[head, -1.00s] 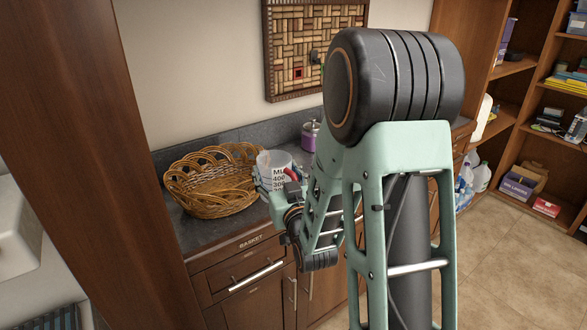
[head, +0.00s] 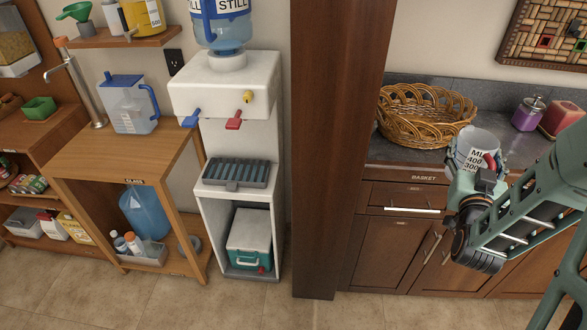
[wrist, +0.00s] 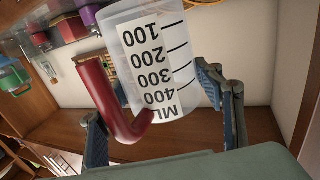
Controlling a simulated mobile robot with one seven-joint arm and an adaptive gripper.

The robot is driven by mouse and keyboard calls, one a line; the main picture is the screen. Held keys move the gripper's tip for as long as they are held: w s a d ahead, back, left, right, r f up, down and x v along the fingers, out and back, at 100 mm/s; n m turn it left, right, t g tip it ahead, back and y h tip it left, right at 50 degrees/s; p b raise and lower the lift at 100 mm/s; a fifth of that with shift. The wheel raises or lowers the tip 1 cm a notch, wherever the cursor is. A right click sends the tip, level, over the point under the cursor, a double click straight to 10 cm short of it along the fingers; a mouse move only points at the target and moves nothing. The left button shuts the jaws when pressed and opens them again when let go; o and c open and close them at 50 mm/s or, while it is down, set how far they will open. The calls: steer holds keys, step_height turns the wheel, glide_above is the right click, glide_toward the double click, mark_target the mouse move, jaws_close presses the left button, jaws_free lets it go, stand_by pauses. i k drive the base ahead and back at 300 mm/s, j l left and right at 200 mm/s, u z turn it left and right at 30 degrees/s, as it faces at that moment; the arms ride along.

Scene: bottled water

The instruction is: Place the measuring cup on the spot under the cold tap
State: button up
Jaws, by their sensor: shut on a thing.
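The measuring cup (head: 476,152) is clear, with black ML marks and a red handle, which shows well in the wrist view (wrist: 140,70). My gripper (head: 474,178) is shut on the cup and holds it in front of the dark counter, near the basket. In the wrist view the cup is between the blue-padded fingers (wrist: 155,120). The white water dispenser (head: 240,85) stands to the left, with a blue tap (head: 191,119) and a red tap (head: 234,121). Blue is likely the cold one. A grey slatted drip tray (head: 236,173) lies below the taps, with nothing on it.
A brown wooden post (head: 335,150) stands between the dispenser and the counter. A wicker basket (head: 425,118) and jars (head: 528,114) sit on the counter. A blue-lidded pitcher (head: 130,105) stands on a wooden table left of the dispenser. The floor (head: 290,315) in front is clear.

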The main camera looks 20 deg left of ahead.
mark_target(224, 171)
steer(key=k+u, duration=0.15)
steer(key=u, duration=0.2)
steer(key=k+u, duration=0.15)
steer(key=u, duration=0.15)
steer(key=j+u, duration=0.2)
steer(key=u, duration=0.8)
steer(key=i+j, duration=0.45)
steer(key=j, duration=0.15)
steer(key=i+j, duration=0.4)
steer(key=j, duration=0.2)
steer(key=i+j, duration=0.45)
steer(key=j+u, duration=0.05)
steer(key=j, duration=0.1)
